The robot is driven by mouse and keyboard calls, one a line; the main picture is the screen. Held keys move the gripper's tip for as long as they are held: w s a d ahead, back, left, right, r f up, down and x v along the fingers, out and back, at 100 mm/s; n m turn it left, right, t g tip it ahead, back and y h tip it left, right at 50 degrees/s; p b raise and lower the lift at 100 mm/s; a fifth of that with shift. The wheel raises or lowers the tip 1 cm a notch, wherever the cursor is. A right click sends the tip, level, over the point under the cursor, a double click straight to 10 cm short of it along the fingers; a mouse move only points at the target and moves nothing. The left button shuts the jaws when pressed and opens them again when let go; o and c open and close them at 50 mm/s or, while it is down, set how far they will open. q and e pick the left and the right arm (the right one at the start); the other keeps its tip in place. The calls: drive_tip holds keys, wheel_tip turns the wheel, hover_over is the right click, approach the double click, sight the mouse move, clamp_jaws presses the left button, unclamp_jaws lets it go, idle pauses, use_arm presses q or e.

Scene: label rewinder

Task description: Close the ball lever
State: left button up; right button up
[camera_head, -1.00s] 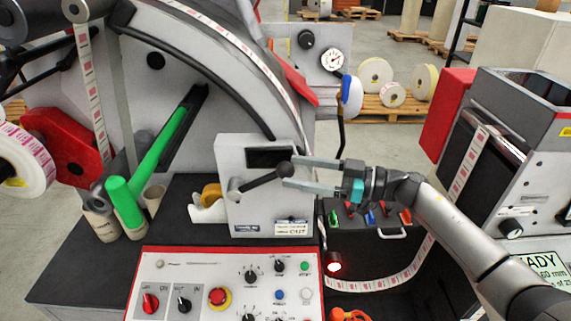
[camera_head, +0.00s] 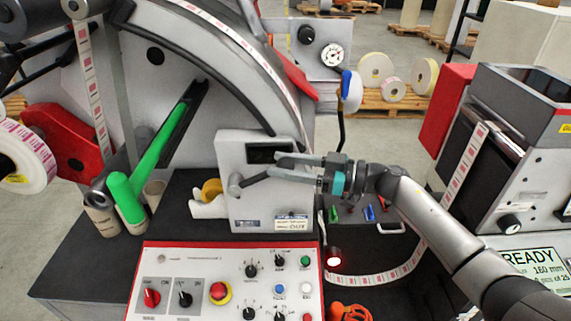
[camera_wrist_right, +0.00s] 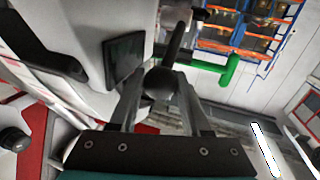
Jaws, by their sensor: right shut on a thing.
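The ball lever (camera_head: 252,181) is a dark rod on the front of a light grey box (camera_head: 237,152). It rises to the right from a pivot at the box's lower left. My right gripper (camera_head: 275,165) reaches in from the right and is shut on its ball end. In the head view the fingers hide the ball. In the right wrist view the black ball (camera_wrist_right: 160,83) sits between the two fingers, with the rod running away up the picture. My left gripper is not in view.
A control panel (camera_head: 228,285) with knobs and a red button lies in front of the box. A tape roll (camera_head: 211,190) is to its left, near a green handle (camera_head: 160,145). A black tray with coloured clips (camera_head: 370,213) sits below my right gripper.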

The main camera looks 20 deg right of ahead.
clamp_jaws()
idle(0.8)
